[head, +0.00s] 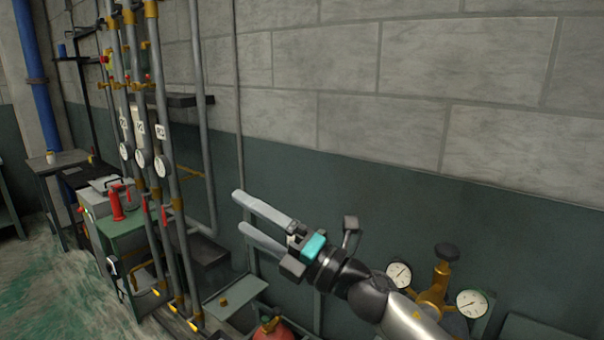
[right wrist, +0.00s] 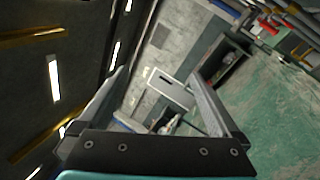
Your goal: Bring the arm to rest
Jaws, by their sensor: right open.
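My right gripper (head: 240,213) is in the middle of the head view, raised in front of the wall, its two long grey fingers pointing left and spread apart. Nothing is between them. In the right wrist view the same gripper (right wrist: 160,100) shows its two fingers wide apart, with only distant room surfaces beyond. My right arm comes in from the lower right of the head view. My left gripper is in neither view.
Vertical pipes with gauges (head: 142,158) stand to the left of the gripper. A brass valve with two gauges (head: 432,295) is at lower right, close by my right arm. A red cylinder (head: 272,329) stands below. The wall (head: 420,90) above is bare.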

